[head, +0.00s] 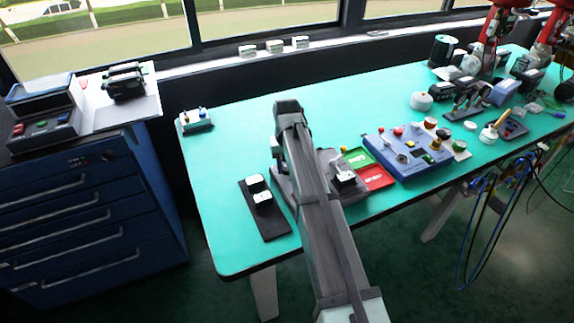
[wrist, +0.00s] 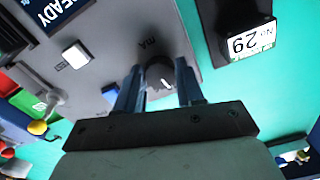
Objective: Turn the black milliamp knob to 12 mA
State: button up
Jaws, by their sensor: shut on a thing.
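The black milliamp knob (wrist: 160,78) stands on a grey panel (wrist: 100,30) in the wrist view, beside a printed "mA" label. A short white mark shows on the knob's lower right side. My gripper (wrist: 159,66) has one finger on each side of the knob and is shut on it. In the head view my arm covers the knob and my fingertips; only parts of the grey device (head: 284,185) show beside the arm.
A black strip with two white-topped blocks (head: 270,226) lies left of the arm. A green and red tray (head: 376,177) and a blue control box (head: 400,165) stand to the right.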

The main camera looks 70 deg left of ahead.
jog(key=shift+m, duration=0.8)
jog(key=o, duration=1)
jog(key=shift+o, duration=0.2)
jog(key=shift+r, duration=0.1)
notch_tip(320, 180, up, 14)
jog(key=shift+f, duration=0.2)
